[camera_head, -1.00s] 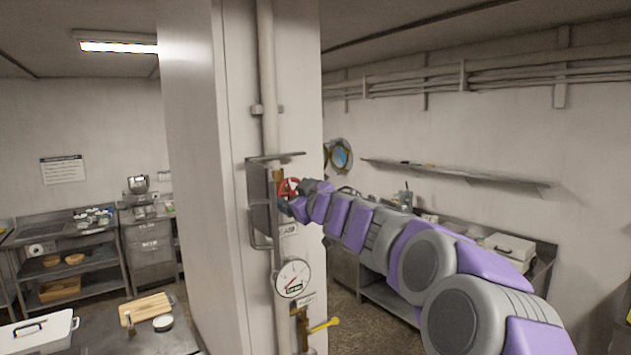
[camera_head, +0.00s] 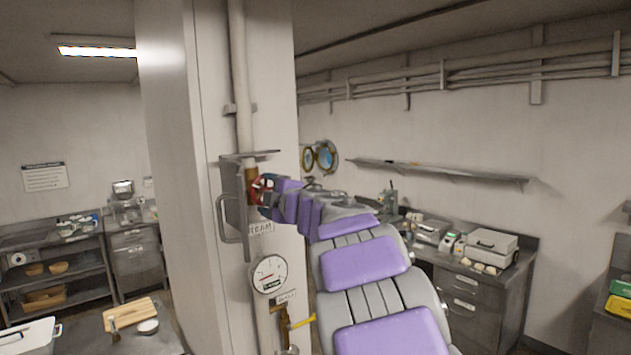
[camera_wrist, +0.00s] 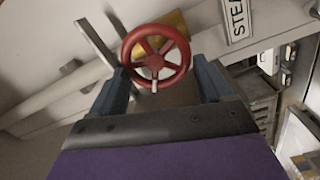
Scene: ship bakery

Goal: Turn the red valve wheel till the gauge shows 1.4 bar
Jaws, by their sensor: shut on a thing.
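The red valve wheel (camera_wrist: 155,57) is a spoked ring on a brass body in the wrist view, and it lies between the two dark fingers of my gripper (camera_wrist: 160,85). In the head view the wheel (camera_head: 257,189) is partly covered by my gripper (camera_head: 268,192), which is shut on it at the pillar pipe. The round white gauge (camera_head: 269,275) sits on the pipe below the wheel. Its red needle points left and a little down; its numbers are too small to read.
A metal bracket (camera_head: 231,215) with a top plate stands just left of the wheel. A worktop with a cutting board (camera_head: 130,312) is at lower left. Counters line the right wall.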

